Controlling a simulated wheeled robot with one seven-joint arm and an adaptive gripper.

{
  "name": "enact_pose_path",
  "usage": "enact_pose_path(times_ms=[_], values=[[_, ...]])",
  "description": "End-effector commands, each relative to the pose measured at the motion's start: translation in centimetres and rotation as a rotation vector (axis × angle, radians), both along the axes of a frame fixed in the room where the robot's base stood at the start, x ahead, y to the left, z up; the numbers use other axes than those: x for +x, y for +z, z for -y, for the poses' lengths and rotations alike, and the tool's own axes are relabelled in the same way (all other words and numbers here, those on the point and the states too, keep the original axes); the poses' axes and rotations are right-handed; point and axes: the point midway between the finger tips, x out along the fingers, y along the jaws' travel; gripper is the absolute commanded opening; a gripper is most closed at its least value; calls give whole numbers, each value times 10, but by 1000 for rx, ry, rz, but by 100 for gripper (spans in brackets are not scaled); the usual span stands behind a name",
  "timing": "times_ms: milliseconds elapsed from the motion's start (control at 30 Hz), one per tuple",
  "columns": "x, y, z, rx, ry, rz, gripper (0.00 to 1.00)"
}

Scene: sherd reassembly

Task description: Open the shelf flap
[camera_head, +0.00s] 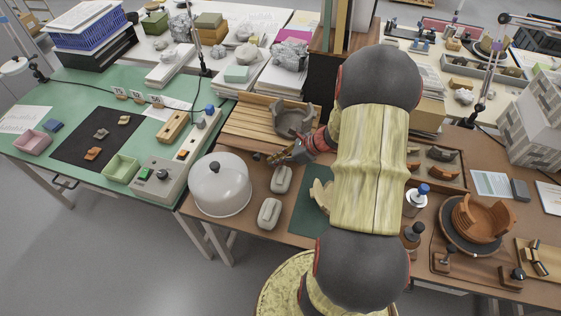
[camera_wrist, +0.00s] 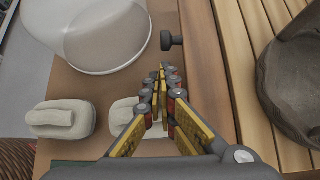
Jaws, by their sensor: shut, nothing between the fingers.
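The shelf flap seems to be the plain brown wooden front (camera_wrist: 203,60) below the slatted wooden top (camera_wrist: 258,75) in the wrist view. A dark round knob (camera_wrist: 171,41) sticks out from its left side. In the head view the slatted top (camera_head: 245,122) is clear, but I cannot make out the knob or the flap's edges. My gripper (camera_wrist: 163,72) is shut and empty, its fingertips just short of the knob in the picture; I cannot tell whether they touch. In the head view my gripper (camera_head: 280,156) is at the front of the slatted unit, partly hidden by my arm.
A dark grey vessel (camera_head: 292,120) sits on the slatted top. A clear dome (camera_head: 220,185) stands close left of my gripper. Two pale blocks (camera_head: 281,179) (camera_head: 269,213) lie in front on the brown table. A dark green mat (camera_head: 312,212) lies beside them.

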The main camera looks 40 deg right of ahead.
Motion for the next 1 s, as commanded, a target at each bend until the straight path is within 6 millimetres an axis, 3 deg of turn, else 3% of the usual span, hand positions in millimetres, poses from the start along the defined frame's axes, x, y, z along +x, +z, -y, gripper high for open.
enact_pose_path(times_ms=[100, 333, 800, 1000], values=[[13, -18, -8, 0, 3, 0, 0], [27, -34, -18, 0, 3, 0, 0], [30, -35, -19, -2, 1, 0, 0], [30, -26, -20, -2, 1, 0, 0]])
